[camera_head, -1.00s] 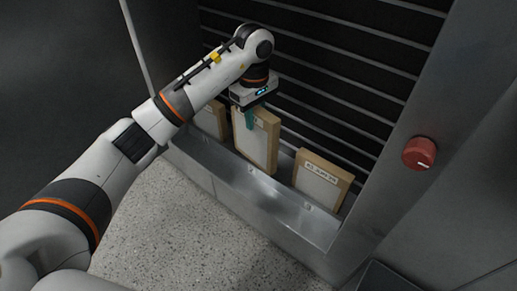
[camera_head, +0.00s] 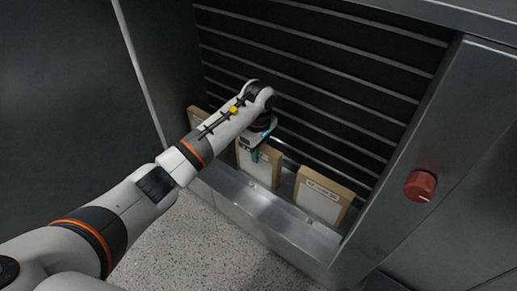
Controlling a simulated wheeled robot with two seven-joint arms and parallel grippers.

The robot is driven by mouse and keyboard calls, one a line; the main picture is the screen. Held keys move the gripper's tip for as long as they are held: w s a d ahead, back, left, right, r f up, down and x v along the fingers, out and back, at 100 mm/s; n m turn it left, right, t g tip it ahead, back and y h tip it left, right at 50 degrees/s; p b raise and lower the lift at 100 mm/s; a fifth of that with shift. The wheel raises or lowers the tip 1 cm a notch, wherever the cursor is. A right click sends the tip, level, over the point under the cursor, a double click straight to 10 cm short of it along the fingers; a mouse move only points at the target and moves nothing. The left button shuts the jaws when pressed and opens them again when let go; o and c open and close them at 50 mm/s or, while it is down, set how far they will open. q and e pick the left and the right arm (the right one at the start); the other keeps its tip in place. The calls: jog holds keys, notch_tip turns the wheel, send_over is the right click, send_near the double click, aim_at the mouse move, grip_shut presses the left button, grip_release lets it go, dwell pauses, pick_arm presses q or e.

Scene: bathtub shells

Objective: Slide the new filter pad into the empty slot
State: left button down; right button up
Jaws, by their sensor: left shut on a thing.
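The filter pad (camera_head: 262,171), a pale panel in a tan cardboard frame, stands in the middle of a metal trough (camera_head: 284,223). My left gripper (camera_head: 256,154) reaches down from above and is shut on its upper edge. The pad's lower edge is down in the trough, behind the front wall. Its top is about level with the neighbouring pads. My arm hides part of its upper left. The slot under it is hidden. My right gripper is not in view.
A framed pad (camera_head: 322,198) stands to the right with a gap between, and another (camera_head: 195,117) stands to the left, partly behind my arm. Dark slats (camera_head: 320,80) rise behind. A red knob (camera_head: 420,186) sits on the metal panel at right.

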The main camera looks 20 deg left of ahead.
pick_arm(q)
jog(key=shift+f, duration=0.1)
jog(key=c, duration=1.2)
grip_release()
jog(key=shift+o, duration=0.2)
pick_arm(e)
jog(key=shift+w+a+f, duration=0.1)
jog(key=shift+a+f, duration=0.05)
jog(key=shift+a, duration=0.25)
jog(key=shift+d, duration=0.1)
